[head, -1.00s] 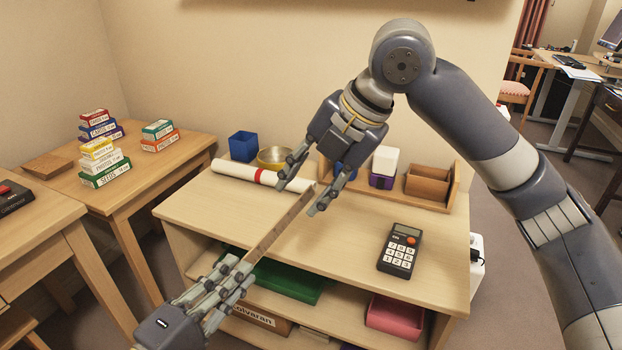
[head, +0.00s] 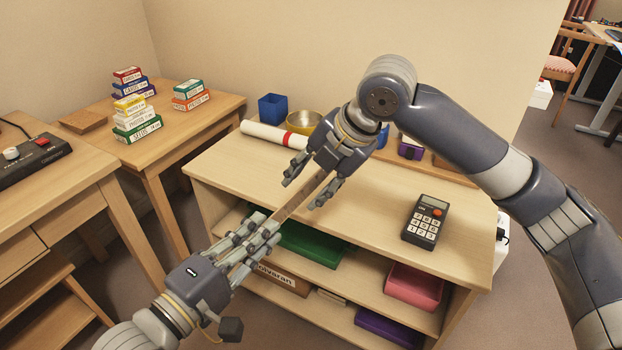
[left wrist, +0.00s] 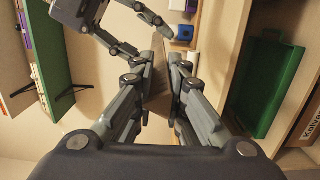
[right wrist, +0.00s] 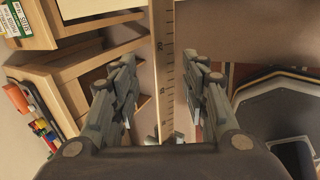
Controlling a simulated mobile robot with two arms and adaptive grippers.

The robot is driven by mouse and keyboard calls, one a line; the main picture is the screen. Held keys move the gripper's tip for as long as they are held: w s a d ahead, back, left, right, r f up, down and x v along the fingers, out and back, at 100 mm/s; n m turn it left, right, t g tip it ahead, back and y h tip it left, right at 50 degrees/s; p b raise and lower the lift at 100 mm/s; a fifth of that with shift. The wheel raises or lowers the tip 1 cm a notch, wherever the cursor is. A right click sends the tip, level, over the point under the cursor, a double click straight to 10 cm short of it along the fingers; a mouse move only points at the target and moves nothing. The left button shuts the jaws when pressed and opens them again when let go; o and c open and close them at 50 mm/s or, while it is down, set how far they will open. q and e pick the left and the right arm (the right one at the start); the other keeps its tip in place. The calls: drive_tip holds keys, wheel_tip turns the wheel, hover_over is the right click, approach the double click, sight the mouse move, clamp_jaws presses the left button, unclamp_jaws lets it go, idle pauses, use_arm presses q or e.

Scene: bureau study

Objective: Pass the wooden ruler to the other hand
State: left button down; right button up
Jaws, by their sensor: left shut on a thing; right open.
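The wooden ruler (head: 300,196) is a thin brown strip held up in front of the shelf unit. My left gripper (head: 270,229) is shut on its lower end; the left wrist view also shows the ruler (left wrist: 157,85) between the fingers. My right gripper (head: 308,190) is open, with its fingers on either side of the ruler's upper end. In the right wrist view the ruler (right wrist: 163,70), with its marks and numbers, stands between the spread fingers, with a gap on both sides. Whether the right fingers touch it elsewhere cannot be told.
Small boxes (head: 135,118) stack on the left table.

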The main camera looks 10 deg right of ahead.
clamp_jaws()
use_arm(q)
drive_tip(key=c, duration=1.5)
unclamp_jaws()
drive_tip(key=shift+c, duration=0.2)
drive_tip(key=w+a+r+m+t+y, duration=0.2)
drive_tip(key=w+a+m, duration=0.1)
drive_tip(key=w+a, duration=0.15)
drive_tip(key=s+a+f+m+g+y, duration=0.1)
drive_tip(key=a+f+m+y, duration=0.1)
drive_tip(key=f, duration=0.4)
drive_tip(key=s+a+f+m+g+y, duration=0.1)
drive_tip(key=s+f+g+y, duration=0.1)
drive_tip(key=f, duration=0.4)
drive_tip(key=s+a+f+m+g+y, duration=0.2)
drive_tip(key=s+a+f+m+g, duration=0.1)
drive_tip(key=s+f, duration=0.5)
drive_tip(key=s+a+f+m+g+y, duration=0.2)
drive_tip(key=s+a+f, duration=0.4)
drive_tip(key=s+f, duration=0.3)
drive_tip(key=g+y, duration=0.1)
drive_tip(key=g, duration=0.1)
drive_tip(key=shift+s+a+m+g, duration=0.15)
drive_tip(key=shift+s+m+g, duration=0.15)
drive_tip(key=shift+m, duration=0.1)
